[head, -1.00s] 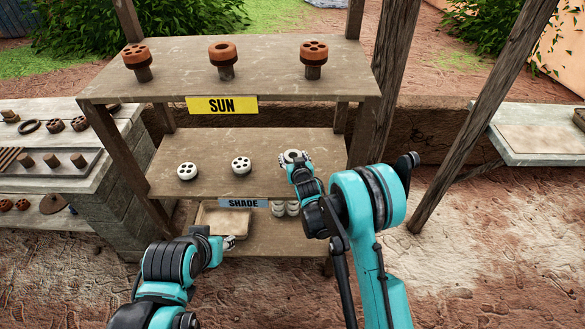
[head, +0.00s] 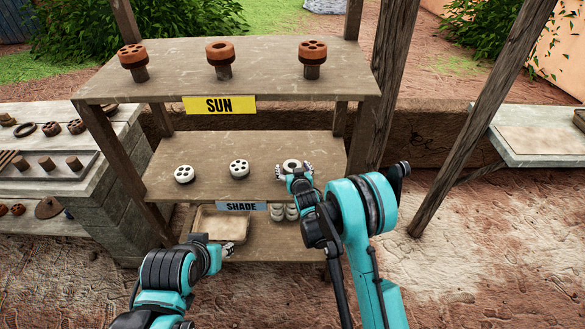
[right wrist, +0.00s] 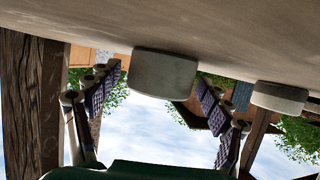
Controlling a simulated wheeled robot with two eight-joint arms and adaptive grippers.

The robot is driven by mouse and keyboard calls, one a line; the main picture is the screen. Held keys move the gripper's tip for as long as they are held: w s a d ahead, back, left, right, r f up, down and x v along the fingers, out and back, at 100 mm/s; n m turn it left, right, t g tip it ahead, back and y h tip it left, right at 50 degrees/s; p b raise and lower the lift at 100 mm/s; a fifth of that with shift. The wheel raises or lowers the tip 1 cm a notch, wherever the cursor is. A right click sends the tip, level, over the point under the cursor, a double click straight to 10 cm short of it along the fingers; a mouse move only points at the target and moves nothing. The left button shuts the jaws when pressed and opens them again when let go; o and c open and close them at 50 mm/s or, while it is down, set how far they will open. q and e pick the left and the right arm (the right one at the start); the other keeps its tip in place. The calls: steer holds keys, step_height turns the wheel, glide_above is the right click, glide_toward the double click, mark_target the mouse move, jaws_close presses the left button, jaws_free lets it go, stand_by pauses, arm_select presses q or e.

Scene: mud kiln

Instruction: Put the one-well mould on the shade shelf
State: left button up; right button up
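The one-well mould (head: 291,165), a pale grey disc with a single hole, rests on the right part of the shade shelf (head: 215,182), the middle board above the SHADE label (head: 240,206). My right gripper (head: 294,170) is open, with a finger on either side of the mould. In the right wrist view, which appears upside down, the mould (right wrist: 165,75) stands flat on the board between the spread fingers (right wrist: 160,105), with gaps at both sides. My left gripper (head: 228,250) hangs low near the bottom shelf; its fingers are too small to judge.
Two pale multi-hole moulds (head: 184,174) (head: 238,167) stand left on the shade shelf. The top SUN shelf (head: 180,82) holds three reddish pieces on posts. A tray (head: 215,226) and pale round items (head: 284,211) are below. A wooden post (head: 384,90) rises at right.

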steer(key=shift+s+r, duration=0.15)
steer(key=shift+r, duration=0.05)
steer(key=p+v, duration=0.2)
steer(key=v, duration=0.8)
steer(key=shift+p, duration=0.4)
steer(key=shift+s+d+b, duration=0.1)
steer(key=shift+s+b, duration=0.25)
steer(key=shift+s+r, duration=0.2)
steer(key=shift+s, duration=0.2)
steer(key=s+d+r+m+g+h, duration=0.1)
steer(key=s+d+r+g+h, duration=0.15)
steer(key=s+d+r, duration=0.75)
steer(key=s+d+r+g, duration=0.1)
steer(key=s+d+g, duration=0.1)
steer(key=s, duration=0.8)
steer(key=s+d+r+m+g, duration=0.1)
steer(key=s+d+r+g, duration=0.1)
steer(key=s, duration=0.8)
steer(key=shift+d, duration=0.9)
